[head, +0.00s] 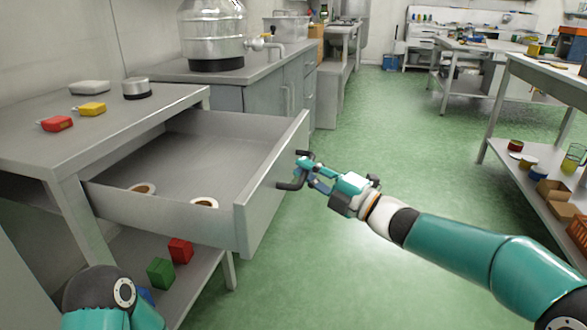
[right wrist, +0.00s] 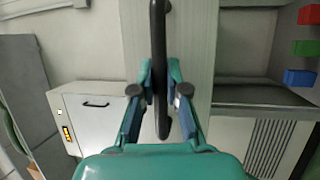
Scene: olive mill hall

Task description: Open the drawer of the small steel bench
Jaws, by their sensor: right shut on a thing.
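The small steel bench (head: 110,131) stands at the left in the head view. Its drawer (head: 268,200) is pulled well out, with its inside showing. Two pale rings (head: 204,203) lie in the drawer. The dark bar handle (head: 291,186) is on the drawer's front. My right gripper (head: 309,172) is shut on this handle. In the right wrist view, the handle (right wrist: 159,40) runs between the two fingers (right wrist: 160,92). Part of my left arm shows at the lower left in the head view, but its gripper does not.
Red and yellow blocks (head: 92,109) and a round tin (head: 136,88) are on the bench top. Coloured blocks (head: 160,272) sit on the shelf below. A large steel vessel (head: 213,35) stands on the counter behind. Green floor (head: 400,150) is clear between the benches.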

